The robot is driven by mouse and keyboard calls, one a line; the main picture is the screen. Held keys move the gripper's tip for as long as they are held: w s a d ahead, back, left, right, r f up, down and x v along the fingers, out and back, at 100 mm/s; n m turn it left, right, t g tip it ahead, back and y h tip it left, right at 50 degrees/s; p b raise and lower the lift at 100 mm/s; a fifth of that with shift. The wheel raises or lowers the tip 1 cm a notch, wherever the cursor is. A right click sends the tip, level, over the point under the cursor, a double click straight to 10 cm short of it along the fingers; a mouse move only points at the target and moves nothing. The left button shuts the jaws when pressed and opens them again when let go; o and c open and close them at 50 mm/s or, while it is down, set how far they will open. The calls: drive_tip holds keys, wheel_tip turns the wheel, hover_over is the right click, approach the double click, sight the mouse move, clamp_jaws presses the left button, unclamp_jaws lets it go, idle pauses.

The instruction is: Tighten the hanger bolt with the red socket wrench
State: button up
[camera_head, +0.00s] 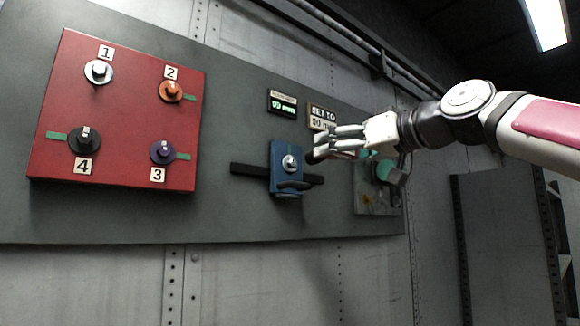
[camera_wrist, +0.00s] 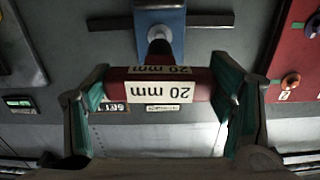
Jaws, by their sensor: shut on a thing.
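The red socket wrench (camera_wrist: 183,85) has a thick red body with white "20 mm" labels and a dark socket end (camera_wrist: 159,47). My gripper (camera_wrist: 168,88) is shut on its red body, with green pads at both ends. In the head view my gripper (camera_head: 338,143) is right of the hanger bolt (camera_head: 290,162), a silvery bolt on a blue block (camera_head: 280,180). The dark socket end (camera_head: 312,157) points at the bolt and looks slightly apart from it there.
The blue block sits on a black horizontal rail (camera_head: 248,170) on the grey panel (camera_head: 230,215). A green-lit display (camera_head: 282,103) and a "SET TO" sign (camera_head: 322,117) are above. A red board (camera_head: 115,115) with numbered knobs is left. A plate (camera_head: 370,203) is behind my gripper.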

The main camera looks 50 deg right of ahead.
drive_tip(key=n+b, duration=0.1)
drive_tip(key=n, duration=0.4)
drive_tip(key=shift+d, duration=0.1)
drive_tip(key=shift+n, duration=0.3)
drive_tip(key=n, duration=0.5)
drive_tip(key=v, duration=1)
drive_tip(key=shift+p, duration=0.3)
drive_tip(key=shift+d, duration=0.1)
idle(0.5)
